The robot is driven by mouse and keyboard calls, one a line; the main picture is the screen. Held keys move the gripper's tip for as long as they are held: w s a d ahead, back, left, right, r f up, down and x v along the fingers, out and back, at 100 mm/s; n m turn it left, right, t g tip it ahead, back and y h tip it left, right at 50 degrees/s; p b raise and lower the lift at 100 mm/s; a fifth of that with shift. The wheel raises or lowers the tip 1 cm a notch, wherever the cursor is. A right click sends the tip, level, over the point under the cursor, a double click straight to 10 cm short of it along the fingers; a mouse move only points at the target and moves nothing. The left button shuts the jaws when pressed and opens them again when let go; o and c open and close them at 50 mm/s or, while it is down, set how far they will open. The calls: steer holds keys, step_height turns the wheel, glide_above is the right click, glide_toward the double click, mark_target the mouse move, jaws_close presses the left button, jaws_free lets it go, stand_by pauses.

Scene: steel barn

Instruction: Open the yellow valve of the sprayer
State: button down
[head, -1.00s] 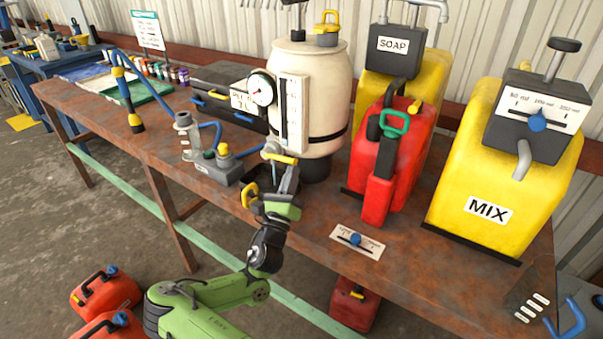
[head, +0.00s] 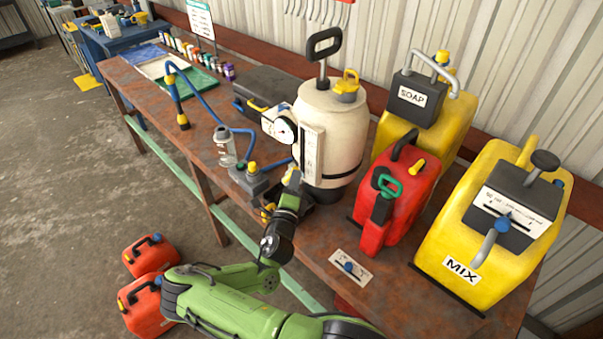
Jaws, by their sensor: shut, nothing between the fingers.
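The sprayer is a cream tank (head: 340,135) with a black pump handle, a yellow cap (head: 346,82) and a round gauge (head: 284,129) on its left side. It stands upright on the rusty bench. My gripper (head: 270,211) is low at the tank's front left, beside its base, and small yellow parts show there. Whether these belong to the gripper or to the valve I cannot tell. My wrist and green arm hide much of this spot, so the valve's position is not clear. My gripper is shut, with nothing seen held.
A grey block with a yellow knob (head: 252,167) and a clear bottle (head: 225,147) stand close left. A red can (head: 400,200), a yellow SOAP can (head: 440,125) and a yellow MIX can (head: 480,250) stand right. A small label plate (head: 351,268) lies in front.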

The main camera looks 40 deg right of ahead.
steer(key=shift+w+r+p, duration=0.4)
steer(key=shift+w, duration=0.3)
steer(key=shift+w+r+p, duration=0.35)
steer(key=shift+w+r, duration=0.05)
steer(key=shift+w, duration=0.35)
steer(key=shift+w+r+p, duration=0.4)
steer(key=shift+w, duration=0.3)
steer(key=shift+w+a, duration=0.1)
